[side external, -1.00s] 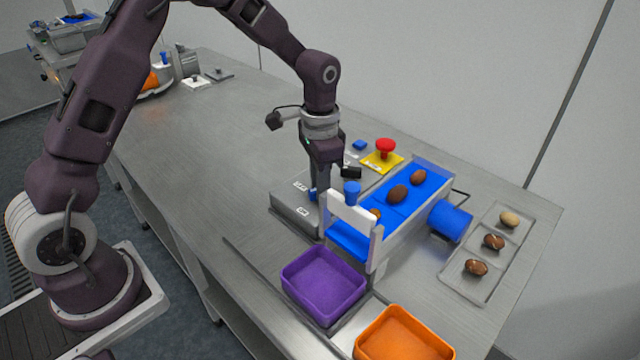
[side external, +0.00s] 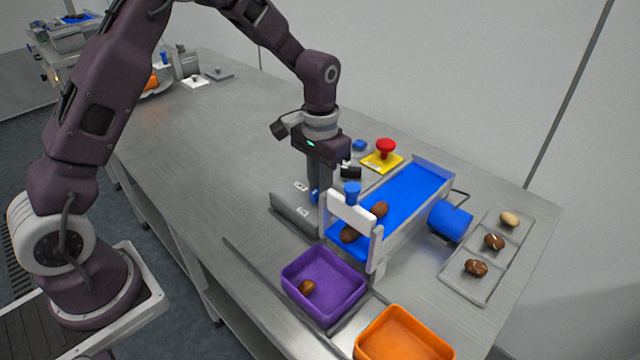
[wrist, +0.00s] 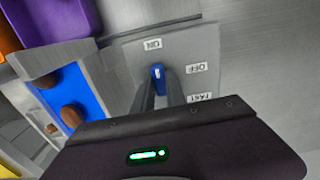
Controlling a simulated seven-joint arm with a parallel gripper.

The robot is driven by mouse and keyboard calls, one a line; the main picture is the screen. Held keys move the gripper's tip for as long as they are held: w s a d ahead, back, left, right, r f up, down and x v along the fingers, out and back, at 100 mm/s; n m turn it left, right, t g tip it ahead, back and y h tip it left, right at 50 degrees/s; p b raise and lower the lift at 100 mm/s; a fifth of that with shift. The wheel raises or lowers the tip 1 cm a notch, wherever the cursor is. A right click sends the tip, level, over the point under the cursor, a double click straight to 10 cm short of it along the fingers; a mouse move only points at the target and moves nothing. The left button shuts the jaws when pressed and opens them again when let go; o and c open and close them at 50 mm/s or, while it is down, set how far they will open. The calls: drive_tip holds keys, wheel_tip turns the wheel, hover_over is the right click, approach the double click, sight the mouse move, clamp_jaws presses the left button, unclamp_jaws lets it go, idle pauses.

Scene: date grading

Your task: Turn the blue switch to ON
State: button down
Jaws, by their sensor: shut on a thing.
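The blue switch (wrist: 157,71) is on a grey control box (wrist: 180,52), between my fingertips in the wrist view. Its visible part runs nearly up and down and roughly lines up with the ON label (wrist: 152,44) above it. The OFF label (wrist: 195,67) is to its right and the FAST label (wrist: 199,97) lower right. My gripper (wrist: 158,84) is shut on the switch, and its fingers hide part of it. In the side view my gripper (side external: 316,190) points down at the box, left of the conveyor.
The blue conveyor belt (side external: 410,195) carries two brown dates near its white gate (side external: 352,215). A purple bin (side external: 322,309) holds one date; an orange bin (side external: 405,313) looks empty. A red stop button (side external: 385,148) and a tray (side external: 478,290) with dates stand nearby.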

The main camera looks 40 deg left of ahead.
drive_tip(key=c, duration=1.4)
unclamp_jaws()
drive_tip(key=shift+o, duration=0.2)
wheel_tip(320, 180, up, 7)
drive_tip(key=shift+r, duration=0.1)
